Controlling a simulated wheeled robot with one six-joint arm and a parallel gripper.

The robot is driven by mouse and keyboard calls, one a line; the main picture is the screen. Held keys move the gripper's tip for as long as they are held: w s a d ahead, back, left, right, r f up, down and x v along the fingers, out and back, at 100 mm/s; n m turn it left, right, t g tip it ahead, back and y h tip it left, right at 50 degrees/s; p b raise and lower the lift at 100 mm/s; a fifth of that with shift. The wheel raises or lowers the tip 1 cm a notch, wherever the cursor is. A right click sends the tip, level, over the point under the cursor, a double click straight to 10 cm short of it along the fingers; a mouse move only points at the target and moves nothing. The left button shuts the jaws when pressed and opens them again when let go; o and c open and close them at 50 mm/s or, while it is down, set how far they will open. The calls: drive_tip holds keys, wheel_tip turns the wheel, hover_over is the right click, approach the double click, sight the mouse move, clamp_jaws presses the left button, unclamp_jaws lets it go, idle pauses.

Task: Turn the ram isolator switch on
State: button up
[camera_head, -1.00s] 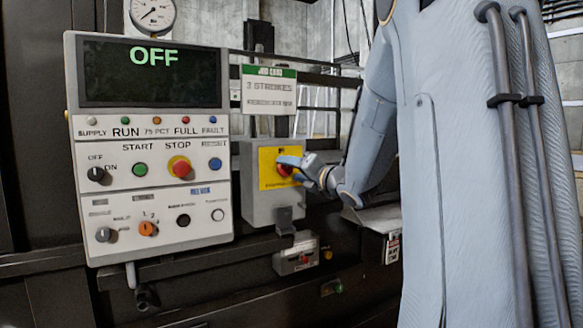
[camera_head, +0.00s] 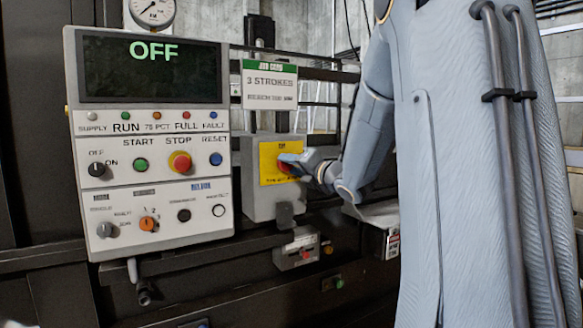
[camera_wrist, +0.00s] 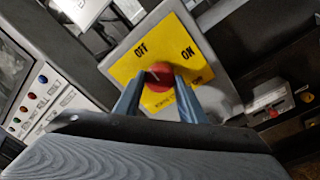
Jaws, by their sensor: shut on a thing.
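The ram isolator switch is a red rotary knob (camera_wrist: 158,74) on a yellow plate (camera_wrist: 127,68) marked OFF and ON. In the wrist view OFF is at the plate's upper left and ON at its upper right. The plate sits on a grey box (camera_head: 256,206) right of the control panel. My gripper (camera_head: 287,166) is shut on the red knob, one blue finger on each side of it. The wrist view shows the gripper (camera_wrist: 160,79) on it too. A pale mark shows on the knob's face, but its exact setting is hard to tell.
A control panel (camera_head: 216,120) with a display reading OFF (camera_head: 150,75), buttons and selectors stands left. A job card (camera_head: 269,88) hangs above the switch box. My arm covers the right side.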

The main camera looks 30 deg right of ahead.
drive_tip(key=m+b, duration=0.2)
drive_tip(key=m, duration=0.2)
drive_tip(key=shift+f+m, duration=0.15)
drive_tip(key=shift+m, duration=0.15)
drive_tip(key=m+t+b, duration=0.1)
drive_tip(key=m, duration=0.3)
drive_tip(key=shift+a+m+h, duration=0.1)
drive_tip(key=shift+m+h, duration=0.2)
drive_tip(key=m, duration=0.4)
drive_tip(key=shift+m, duration=0.4)
drive_tip(key=shift+m+h, duration=0.5)
drive_tip(key=shift+m, duration=1.6)
drive_tip(key=shift+f, duration=0.1)
drive_tip(key=o, duration=1)
drive_tip(key=shift+o, duration=0.2)
